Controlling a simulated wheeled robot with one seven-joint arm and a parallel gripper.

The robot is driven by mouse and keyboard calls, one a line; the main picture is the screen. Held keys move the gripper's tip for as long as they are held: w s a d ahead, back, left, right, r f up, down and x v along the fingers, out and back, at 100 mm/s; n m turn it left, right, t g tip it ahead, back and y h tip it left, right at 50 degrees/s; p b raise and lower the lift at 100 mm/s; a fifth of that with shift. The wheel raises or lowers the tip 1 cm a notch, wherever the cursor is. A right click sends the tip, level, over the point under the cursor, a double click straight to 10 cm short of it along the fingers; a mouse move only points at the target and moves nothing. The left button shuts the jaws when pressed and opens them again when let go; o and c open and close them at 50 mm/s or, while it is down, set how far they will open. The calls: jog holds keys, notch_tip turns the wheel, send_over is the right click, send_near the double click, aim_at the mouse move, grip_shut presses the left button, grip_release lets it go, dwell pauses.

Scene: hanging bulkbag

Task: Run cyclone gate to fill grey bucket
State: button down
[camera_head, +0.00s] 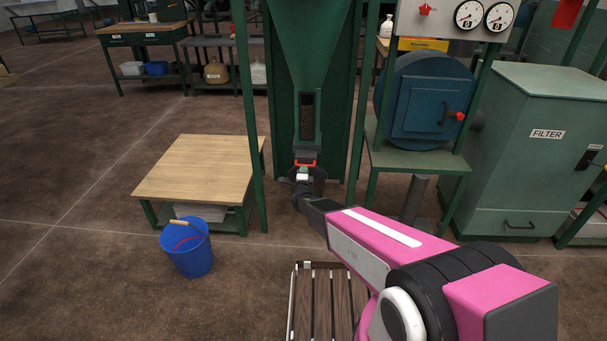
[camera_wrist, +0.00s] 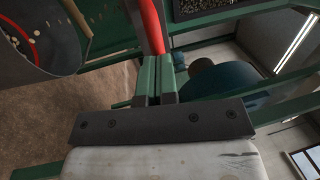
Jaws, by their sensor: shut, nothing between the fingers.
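My gripper (camera_head: 303,174) is at the foot of the green cyclone (camera_head: 317,35). Its green fingers (camera_wrist: 156,76) are shut with nothing between them. The red gate handle (camera_head: 305,162) is right at the fingertips; in the wrist view it is a red bar (camera_wrist: 148,25) just beyond them. I cannot tell whether they touch. The cyclone's sight window (camera_head: 307,118) shows dark brown material. In the wrist view, turned on its side, a grey bucket (camera_wrist: 60,55) shows at upper left with some pale pellets inside. In the head view it is mostly hidden behind my gripper.
A blue bucket (camera_head: 188,252) stands on the floor beside a wooden-topped table (camera_head: 203,165). A blue round vessel (camera_head: 424,100) stands right of the cyclone, then a green filter cabinet (camera_head: 535,140). A slatted platform (camera_head: 325,305) lies in front.

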aim_at(304, 162)
jog(key=w, duration=0.6)
jog(key=shift+w+d, duration=0.1)
jog(key=shift+w, duration=0.45)
